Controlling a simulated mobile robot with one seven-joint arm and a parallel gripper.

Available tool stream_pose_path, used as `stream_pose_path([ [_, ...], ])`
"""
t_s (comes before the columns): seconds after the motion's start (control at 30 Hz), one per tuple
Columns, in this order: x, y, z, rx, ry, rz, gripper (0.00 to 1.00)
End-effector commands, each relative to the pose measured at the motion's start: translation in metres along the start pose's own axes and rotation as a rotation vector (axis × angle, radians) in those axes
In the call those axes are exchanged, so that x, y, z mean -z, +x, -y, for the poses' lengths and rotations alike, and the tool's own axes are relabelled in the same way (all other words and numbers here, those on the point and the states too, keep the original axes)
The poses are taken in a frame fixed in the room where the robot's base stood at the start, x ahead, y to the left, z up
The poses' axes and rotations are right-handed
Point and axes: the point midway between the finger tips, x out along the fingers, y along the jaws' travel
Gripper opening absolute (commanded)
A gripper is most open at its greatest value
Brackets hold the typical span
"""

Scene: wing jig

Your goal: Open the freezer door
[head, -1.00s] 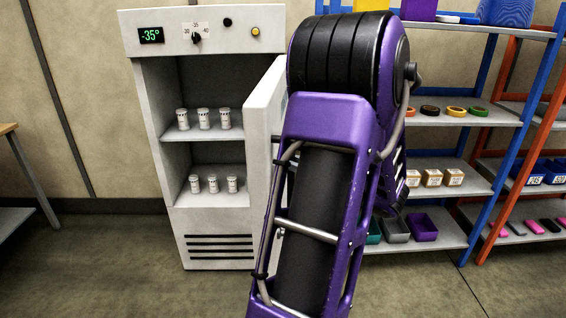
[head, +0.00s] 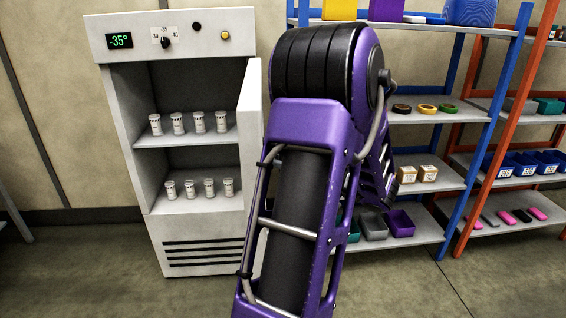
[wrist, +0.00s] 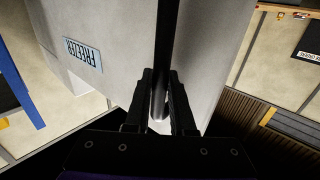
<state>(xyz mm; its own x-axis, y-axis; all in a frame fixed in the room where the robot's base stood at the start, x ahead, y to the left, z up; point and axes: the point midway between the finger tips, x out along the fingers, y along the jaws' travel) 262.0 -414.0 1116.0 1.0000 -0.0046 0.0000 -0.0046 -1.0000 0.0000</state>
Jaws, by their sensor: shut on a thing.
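The white freezer (head: 200,256) stands at the left in the head view, with a display reading -35° on its top panel. Its door (head: 251,110) is open, swung out on the right side and seen almost edge-on. The inside shows two shelves with several white jars. In the wrist view the door's outer face (wrist: 110,25) carries a "FREEZER" label (wrist: 82,55). My gripper (wrist: 160,85) is shut on the dark, bar-shaped door handle (wrist: 166,35). In the head view my purple arm hides the gripper and handle.
A blue-framed shelf rack (head: 425,118) with tape rolls, small boxes and bins stands right of the freezer, behind my arm. An orange-framed rack (head: 497,125) stands farther right. The floor (head: 90,285) in front of the freezer's left side is clear.

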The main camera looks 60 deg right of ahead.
Motion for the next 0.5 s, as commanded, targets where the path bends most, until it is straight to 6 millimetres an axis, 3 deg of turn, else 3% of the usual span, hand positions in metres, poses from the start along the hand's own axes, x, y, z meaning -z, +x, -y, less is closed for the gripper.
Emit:
stream_pose_path([
  [0.03, 0.0033, 0.0013, -0.0017, -0.003, -0.007, -0.005, 0.28],
  [0.17, 0.0025, 0.0011, -0.0011, -0.002, -0.005, -0.004, 0.51],
  [0.5, 0.0009, -0.0016, -0.0005, -0.001, -0.002, -0.002, 0.52],
])
